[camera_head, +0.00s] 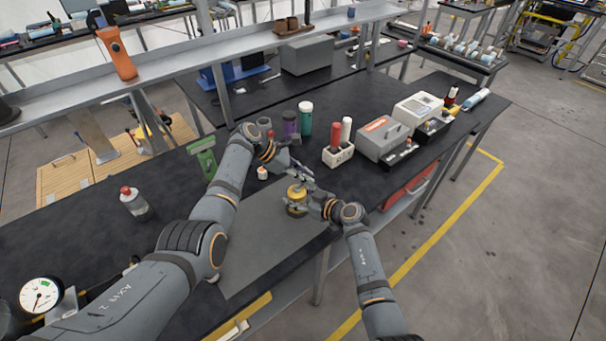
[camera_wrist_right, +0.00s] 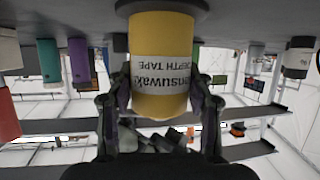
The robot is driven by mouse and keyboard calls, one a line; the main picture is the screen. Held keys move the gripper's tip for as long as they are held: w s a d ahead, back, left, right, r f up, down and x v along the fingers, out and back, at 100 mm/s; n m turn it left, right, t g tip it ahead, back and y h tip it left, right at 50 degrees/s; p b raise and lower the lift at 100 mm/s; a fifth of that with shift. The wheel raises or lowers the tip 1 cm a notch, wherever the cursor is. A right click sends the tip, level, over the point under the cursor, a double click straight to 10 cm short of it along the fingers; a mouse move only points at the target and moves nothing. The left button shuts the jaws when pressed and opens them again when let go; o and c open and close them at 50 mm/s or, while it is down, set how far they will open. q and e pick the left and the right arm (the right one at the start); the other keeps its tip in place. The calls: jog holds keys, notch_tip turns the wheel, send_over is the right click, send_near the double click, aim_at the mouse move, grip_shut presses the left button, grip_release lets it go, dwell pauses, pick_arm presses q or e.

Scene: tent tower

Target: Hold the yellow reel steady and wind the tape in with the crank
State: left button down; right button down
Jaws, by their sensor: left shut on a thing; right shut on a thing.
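The yellow reel (camera_head: 296,208) stands on the grey mat (camera_head: 262,240) near the front edge of the bench. In the right wrist view, which is upside down, the reel (camera_wrist_right: 160,95) shows a white "DEPTH TAPE" label. My right gripper (camera_head: 305,207) comes from the right and is shut on the reel's body, with one finger on each side (camera_wrist_right: 160,110). My left gripper (camera_head: 300,180) reaches in from behind and above and is shut at the top of the reel, where the crank is. The crank itself is small and mostly hidden by the fingers.
A small white bottle with an orange cap (camera_head: 262,173) stands close behind-left. The mat's left part is clear.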

pick_arm(q)
jog(key=shift+s+d+m+g, duration=0.15)
jog(key=shift+m+g, duration=0.15)
jog(key=shift+m, duration=0.1)
jog(key=c, duration=1.3)
grip_release()
jog(key=v, duration=1.2)
